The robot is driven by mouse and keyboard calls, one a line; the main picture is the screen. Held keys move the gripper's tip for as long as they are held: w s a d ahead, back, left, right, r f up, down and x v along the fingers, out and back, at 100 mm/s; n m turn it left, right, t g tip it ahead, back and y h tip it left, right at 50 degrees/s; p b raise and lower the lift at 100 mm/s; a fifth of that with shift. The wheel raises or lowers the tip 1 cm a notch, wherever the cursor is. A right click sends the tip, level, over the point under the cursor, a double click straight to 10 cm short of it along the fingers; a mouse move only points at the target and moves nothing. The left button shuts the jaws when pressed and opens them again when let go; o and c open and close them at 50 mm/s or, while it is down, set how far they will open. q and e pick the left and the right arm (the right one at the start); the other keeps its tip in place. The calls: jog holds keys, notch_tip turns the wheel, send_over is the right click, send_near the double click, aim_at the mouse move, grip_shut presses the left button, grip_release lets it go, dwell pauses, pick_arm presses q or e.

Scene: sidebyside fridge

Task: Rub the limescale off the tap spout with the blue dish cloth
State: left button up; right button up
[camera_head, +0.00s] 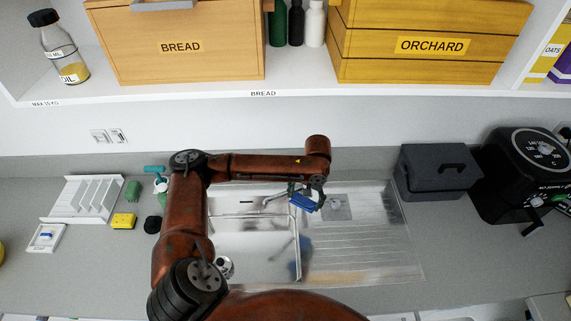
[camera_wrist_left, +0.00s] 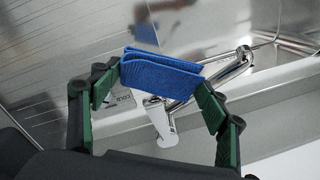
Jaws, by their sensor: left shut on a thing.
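The blue dish cloth (camera_head: 305,203) is folded and held in my left gripper (camera_head: 312,192) above the sink. In the left wrist view the cloth (camera_wrist_left: 160,72) spans between the dark green fingers of my left gripper (camera_wrist_left: 157,78). The chrome tap spout (camera_head: 275,196) reaches over the basin just left of the cloth. In the left wrist view the tap spout (camera_wrist_left: 226,72) runs up to the right, partly behind the cloth. I cannot tell whether cloth and spout touch. My right gripper is not in view.
The sink basin (camera_head: 245,255) has a ribbed drainer (camera_head: 365,245) on its right. A grey box (camera_head: 438,172) and a black air fryer (camera_head: 520,175) stand further right. A yellow sponge (camera_head: 123,221) and a white rack (camera_head: 85,200) are left. A shelf (camera_head: 200,97) overhangs the back.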

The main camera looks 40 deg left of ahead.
pick_arm(q)
jog(key=w+a+r+p, duration=0.3)
jog(key=a+p, duration=0.2)
jog(key=a, duration=0.5)
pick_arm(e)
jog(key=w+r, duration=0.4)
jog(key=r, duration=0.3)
pick_arm(q)
jog(key=n+y+b, duration=0.1)
jog(key=b, duration=0.4)
send_over(280, 195)
jog(key=w, duration=0.1)
jog(key=f, duration=0.4)
jog(key=shift+w+d, duration=0.1)
jog(key=shift+w, duration=0.1)
jog(key=shift+s+f+b, duration=0.2)
jog(key=shift+f+b, duration=0.25)
jog(key=shift+b, duration=0.25)
jog(key=shift+s+f+b, duration=0.15)
jog(key=shift+f+b, duration=0.05)
jog(key=shift+b, duration=0.15)
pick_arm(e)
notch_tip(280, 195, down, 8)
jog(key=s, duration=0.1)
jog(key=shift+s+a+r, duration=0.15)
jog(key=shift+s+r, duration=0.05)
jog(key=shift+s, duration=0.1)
